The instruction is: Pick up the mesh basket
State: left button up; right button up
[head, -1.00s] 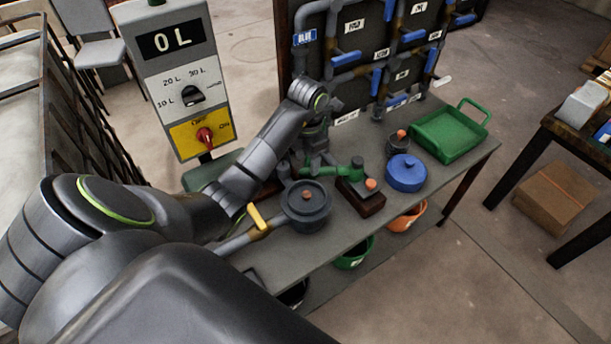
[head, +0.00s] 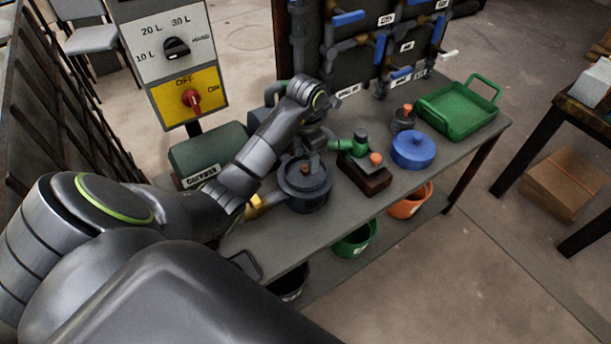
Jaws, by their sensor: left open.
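I cannot make out a mesh basket for certain in the head view. My left arm comes in from the left, and its left gripper (head: 311,166) points down at the dark lidded pot (head: 304,192) on the grey bench (head: 292,235). The jaws are open, small and partly lost against the dark pot. I cannot tell whether they touch it. A green tray with raised handles (head: 459,112) stands at the bench's far right end; its walls look solid. My right gripper is not in view.
A blue lidded pot (head: 413,151), a small dark pot (head: 402,120) and a dark block with a green fitting (head: 364,178) stand on the bench. Green (head: 354,242) and orange buckets (head: 409,204) sit below. A pipe panel (head: 362,45) rises behind; a control box (head: 172,60) stands left.

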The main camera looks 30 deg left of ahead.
aim_at(306, 167)
pick_arm(q)
jog(key=shift+f+b, duration=0.4)
jog(key=shift+f, duration=0.15)
jog(key=shift+a+f, duration=0.15)
jog(key=shift+f, duration=1.95)
grip_shut()
